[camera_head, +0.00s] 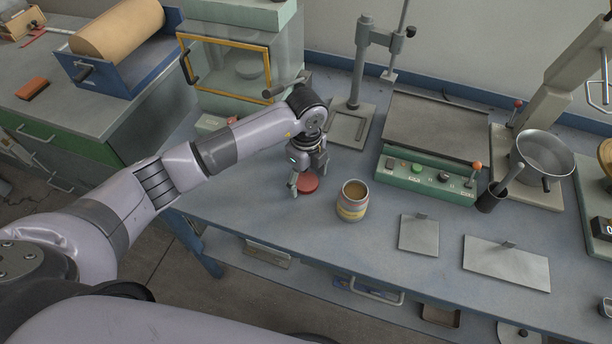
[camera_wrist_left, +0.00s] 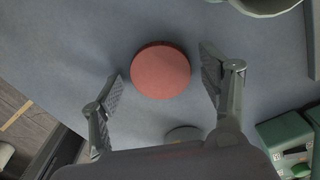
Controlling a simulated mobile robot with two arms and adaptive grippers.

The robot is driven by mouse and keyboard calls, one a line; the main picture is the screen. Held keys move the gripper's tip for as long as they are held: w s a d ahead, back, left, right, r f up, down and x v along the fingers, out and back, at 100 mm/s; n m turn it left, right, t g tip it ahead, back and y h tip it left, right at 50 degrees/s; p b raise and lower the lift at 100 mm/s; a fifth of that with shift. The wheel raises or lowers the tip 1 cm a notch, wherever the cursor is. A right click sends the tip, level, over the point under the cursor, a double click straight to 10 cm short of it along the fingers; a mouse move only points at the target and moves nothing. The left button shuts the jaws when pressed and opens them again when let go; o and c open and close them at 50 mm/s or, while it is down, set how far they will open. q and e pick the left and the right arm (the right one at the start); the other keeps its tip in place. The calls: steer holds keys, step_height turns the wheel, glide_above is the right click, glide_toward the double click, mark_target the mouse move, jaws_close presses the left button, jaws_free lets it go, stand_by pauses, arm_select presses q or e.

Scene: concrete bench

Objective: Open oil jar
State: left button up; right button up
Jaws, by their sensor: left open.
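The oil jar (camera_head: 352,202) stands upright on the bench with its mouth uncovered; its body is tan with a yellowish band. Part of a round rim (camera_wrist_left: 265,6) shows at the top right of the left wrist view. A round red lid (camera_head: 308,183) lies apart from the jar, to its left, apparently flat on the bench. My left gripper (camera_head: 309,179) is open above the lid. In the left wrist view the lid (camera_wrist_left: 160,70) appears between the two spread fingers, with gaps on both sides. My right gripper is not in view.
A green control box (camera_head: 430,172) stands behind the jar to the right. Flat metal plates (camera_head: 418,236) lie right of the jar. A stand with a square base (camera_head: 350,127) and a glass-fronted cabinet (camera_head: 235,70) are behind my gripper. The bench's front edge is close.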

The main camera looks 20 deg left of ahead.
mark_target(306, 181)
arm_select(q)
steer(key=shift+r, duration=0.1)
steer(key=shift+r, duration=0.25)
step_height(306, 181, up, 12)
steer(key=b, duration=0.1)
steer(key=shift+f+b, duration=0.2)
steer(key=shift+b, duration=0.2)
